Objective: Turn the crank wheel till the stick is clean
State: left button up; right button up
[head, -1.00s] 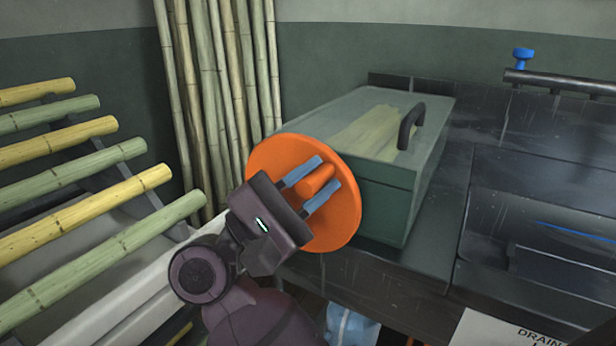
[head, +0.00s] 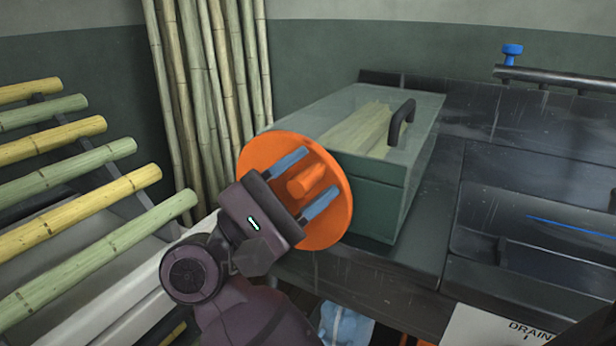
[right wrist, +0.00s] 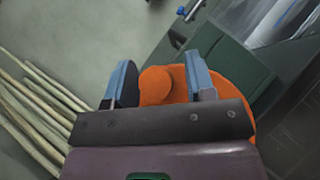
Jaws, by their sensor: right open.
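The orange crank wheel (head: 336,221) is on the near left end of the green press box (head: 386,207). Its orange handle knob (head: 305,181) points out toward me. My right gripper (head: 305,179) is open, with one blue-grey finger on each side of the knob. In the right wrist view the knob (right wrist: 156,85) sits between the spread fingers, with a gap to the right finger, and the wheel (right wrist: 240,98) lies behind. Pale yellow-green cane (head: 357,130) shows through the clear lid of the press. I cannot tell how clean it is. My left gripper is out of view.
A rack of yellow and green canes (head: 85,165) stands at the left. Tall bamboo poles (head: 215,90) lean in the back corner. The dark counter (head: 420,235) continues right to a sink basin (head: 540,225). A blue tap knob (head: 512,50) is at the back.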

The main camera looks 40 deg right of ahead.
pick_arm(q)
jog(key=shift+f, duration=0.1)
pick_arm(e)
jog(key=v, duration=1)
jog(key=shift+a+f, duration=0.2)
jog(key=shift+a, duration=0.1)
pick_arm(q)
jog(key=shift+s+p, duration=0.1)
jog(key=shift+p, duration=0.2)
pick_arm(e)
jog(key=shift+w, duration=0.15)
dwell(0.3)
